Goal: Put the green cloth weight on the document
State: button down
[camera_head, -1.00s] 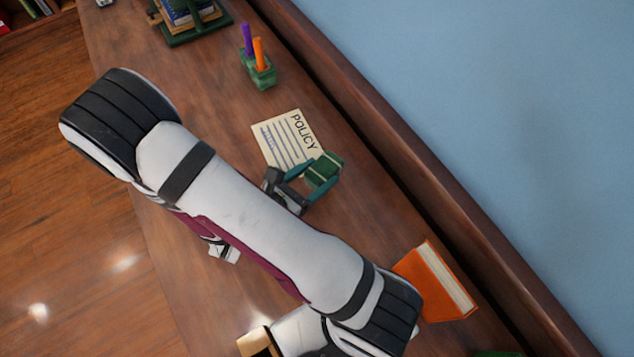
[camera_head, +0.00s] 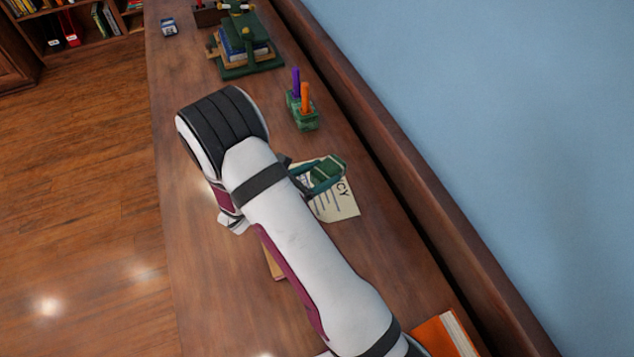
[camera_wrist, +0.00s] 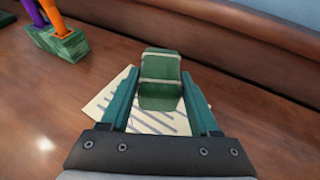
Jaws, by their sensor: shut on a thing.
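The green cloth weight (camera_head: 328,171), a dark green block with pale bands, is between the fingers of my gripper (camera_head: 318,178). In the wrist view the weight (camera_wrist: 160,80) sits at the fingertips, and my gripper (camera_wrist: 160,100) is shut on it. The document (camera_head: 342,203), a cream sheet with "POLICY" lettering and dark lines, lies flat on the wooden desk. The weight and fingers overlap it in both views, and part of the sheet is hidden. In the wrist view the document (camera_wrist: 106,98) shows behind and below the weight. I cannot tell whether the weight touches the paper.
A green pen holder (camera_head: 303,116) with a purple and an orange pen stands beyond the document. A green stand with books (camera_head: 245,55) is farther back. An orange book (camera_head: 440,338) is at the near right. A raised ledge and blue wall bound the right side.

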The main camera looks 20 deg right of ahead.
jog(key=f, duration=0.3)
jog(key=a+f, duration=0.1)
jog(key=shift+w+f, duration=0.35)
jog(key=shift+w, duration=0.05)
jog(key=shift+f, duration=0.1)
jog(key=shift+c, duration=0.6)
grip_release()
